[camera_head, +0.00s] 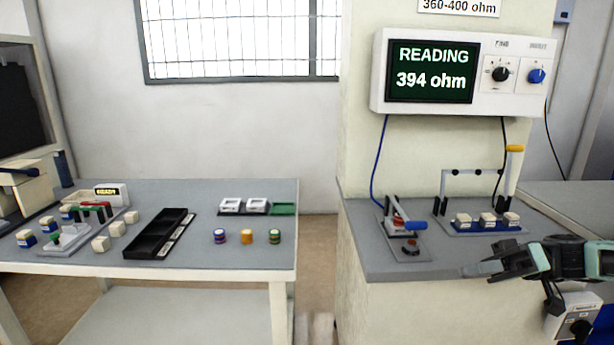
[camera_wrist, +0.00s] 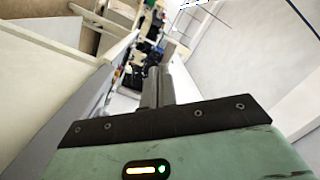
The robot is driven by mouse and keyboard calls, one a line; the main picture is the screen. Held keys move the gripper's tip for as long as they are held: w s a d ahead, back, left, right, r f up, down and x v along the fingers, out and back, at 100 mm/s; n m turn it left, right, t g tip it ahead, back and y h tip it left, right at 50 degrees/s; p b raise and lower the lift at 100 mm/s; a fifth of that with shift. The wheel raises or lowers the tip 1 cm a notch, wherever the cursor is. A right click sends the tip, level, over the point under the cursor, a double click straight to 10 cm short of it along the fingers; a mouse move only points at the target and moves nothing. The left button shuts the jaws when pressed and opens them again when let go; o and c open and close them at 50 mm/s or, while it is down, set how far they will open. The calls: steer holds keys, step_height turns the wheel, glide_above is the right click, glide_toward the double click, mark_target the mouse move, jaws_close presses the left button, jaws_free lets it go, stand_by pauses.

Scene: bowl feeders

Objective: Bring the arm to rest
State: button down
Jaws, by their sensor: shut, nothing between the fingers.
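My gripper (camera_head: 482,272) is at the right of the head view, at about the front edge of the right counter and below the row of white-topped blocks. Its dark fingers point left. In the wrist view the two fingers (camera_wrist: 158,86) are together with nothing between them. My arm runs off the right edge of the head view.
A meter (camera_head: 460,75) reading 394 ohm hangs on the pillar. The right counter (camera_head: 385,262) holds a blue-handled fixture (camera_head: 402,232) and blocks (camera_head: 487,221) in a blue holder. The left table (camera_head: 225,262) holds a black tray (camera_head: 160,234), several coloured cylinders (camera_head: 247,237) and pale cubes (camera_head: 117,229).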

steer(key=s+a+f+g+h, duration=0.2)
steer(key=s+a+f+h, duration=0.1)
steer(key=s+a+h, duration=0.5)
steer(key=s+a+f+g+h, duration=0.2)
steer(key=s+a+f+h, duration=0.1)
steer(key=s+a+h, duration=0.5)
steer(key=s+r+m+t+h, duration=0.1)
steer(key=s+r+t, duration=0.5)
steer(key=s, duration=0.1)
step_height(320, 180, up, 17)
steer(key=p, duration=1.6)
steer(key=shift+w+a+m+p, duration=0.2)
steer(key=shift+a+m+p, duration=0.1)
steer(key=shift+p, duration=0.1)
